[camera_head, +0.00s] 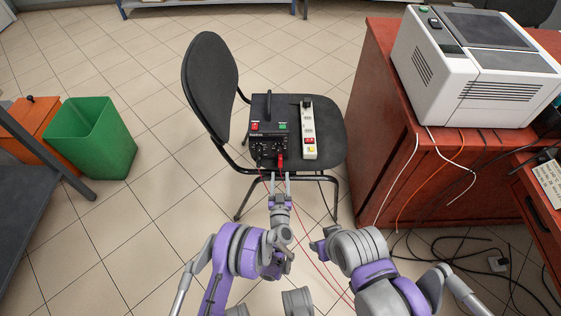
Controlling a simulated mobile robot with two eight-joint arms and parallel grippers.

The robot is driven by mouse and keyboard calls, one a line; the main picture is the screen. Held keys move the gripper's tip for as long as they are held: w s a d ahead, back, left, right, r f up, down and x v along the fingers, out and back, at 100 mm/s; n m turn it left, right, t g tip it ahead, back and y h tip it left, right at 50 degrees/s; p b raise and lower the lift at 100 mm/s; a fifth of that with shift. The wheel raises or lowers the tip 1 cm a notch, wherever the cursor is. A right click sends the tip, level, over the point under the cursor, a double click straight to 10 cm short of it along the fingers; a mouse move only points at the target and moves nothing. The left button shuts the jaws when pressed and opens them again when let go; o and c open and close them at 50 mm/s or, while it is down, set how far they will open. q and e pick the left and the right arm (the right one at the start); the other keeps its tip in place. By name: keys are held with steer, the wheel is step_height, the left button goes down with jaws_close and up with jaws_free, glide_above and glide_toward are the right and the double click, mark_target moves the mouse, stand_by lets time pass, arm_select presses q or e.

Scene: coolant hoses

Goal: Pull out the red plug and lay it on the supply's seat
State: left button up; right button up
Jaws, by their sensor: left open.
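A black power supply (270,107) stands on the dark seat (328,130) of a chair, its front panel towards me. The red plug (281,161) is at the lower right of that panel and looks plugged in. Thin red and dark leads hang from the front over the seat's edge. My left gripper (279,177) is open, its two fingers pointing at the panel just below the red plug, apart from it and with nothing between them. Of my right arm only links show at the lower right; its fingers are not seen.
A white power strip (308,130) lies right of the supply on the seat. The chair's backrest (209,85) rises at the left. A red cabinet (378,130) with a white machine (480,70) stands at the right. A green bin (92,138) is at the left. Loose cables lie on the floor.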

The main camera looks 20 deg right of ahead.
mark_target(280, 167)
arm_select(q)
steer(key=b+x, duration=0.1)
steer(key=x, duration=0.3)
steer(key=shift+w+d+f, duration=0.1)
steer(key=shift+w+d, duration=0.05)
steer(key=shift+w, duration=0.25)
steer(key=shift+w+d, duration=0.2)
steer(key=shift+w, duration=0.5)
steer(key=shift+b, duration=0.8)
jaws_close()
stand_by(0.3)
steer(key=shift+s, duration=0.2)
stand_by(1.1)
steer(key=shift+v, duration=2.85)
